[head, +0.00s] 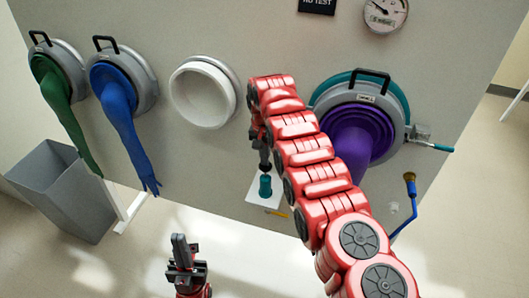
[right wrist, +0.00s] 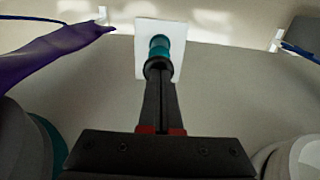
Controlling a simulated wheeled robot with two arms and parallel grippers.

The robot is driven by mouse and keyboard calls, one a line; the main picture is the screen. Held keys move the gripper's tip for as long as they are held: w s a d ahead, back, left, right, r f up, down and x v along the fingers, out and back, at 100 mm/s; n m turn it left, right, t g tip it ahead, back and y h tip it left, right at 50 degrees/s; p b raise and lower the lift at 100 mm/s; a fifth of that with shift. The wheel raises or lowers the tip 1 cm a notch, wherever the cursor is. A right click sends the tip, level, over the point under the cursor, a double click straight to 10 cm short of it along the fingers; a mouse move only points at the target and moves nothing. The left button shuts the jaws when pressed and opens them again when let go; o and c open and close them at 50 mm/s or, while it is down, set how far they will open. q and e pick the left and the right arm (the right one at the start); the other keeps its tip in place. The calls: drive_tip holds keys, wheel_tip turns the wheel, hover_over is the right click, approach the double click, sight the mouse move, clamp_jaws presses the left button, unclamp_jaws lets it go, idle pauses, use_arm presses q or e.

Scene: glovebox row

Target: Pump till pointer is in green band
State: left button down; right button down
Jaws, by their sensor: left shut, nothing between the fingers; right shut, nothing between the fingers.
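The gauge (head: 385,14) is round and white, high on the panel at the upper right; its dark pointer leans to the upper left, and I cannot make out a green band. My right gripper (head: 264,158) is shut at this knob; touching or just apart, I cannot tell. My left gripper (head: 180,246) is shut and empty at the bottom, away from the panel.
Green (head: 52,90) and blue (head: 118,105) gloves hang from ports at the left. An empty white port (head: 204,94) is in the middle. A purple glove port (head: 358,128) sits behind my right arm. A grey bin (head: 62,190) stands at the left.

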sight(265, 168)
drive_tip(key=shift+f, duration=0.1)
wheel_tip(265, 168, down, 5)
drive_tip(key=b, duration=0.5)
drive_tip(key=shift+s+r, duration=0.2)
drive_tip(key=shift+r, duration=0.05)
drive_tip(key=shift+f, duration=0.1)
drive_tip(key=shift+w+r, duration=0.15)
drive_tip(key=shift+r, duration=0.2)
wheel_tip(265, 168, up, 4)
drive_tip(key=shift+f+b, duration=0.15)
drive_tip(key=shift+b, duration=0.35)
wheel_tip(265, 168, up, 10)
drive_tip(key=p, duration=0.9)
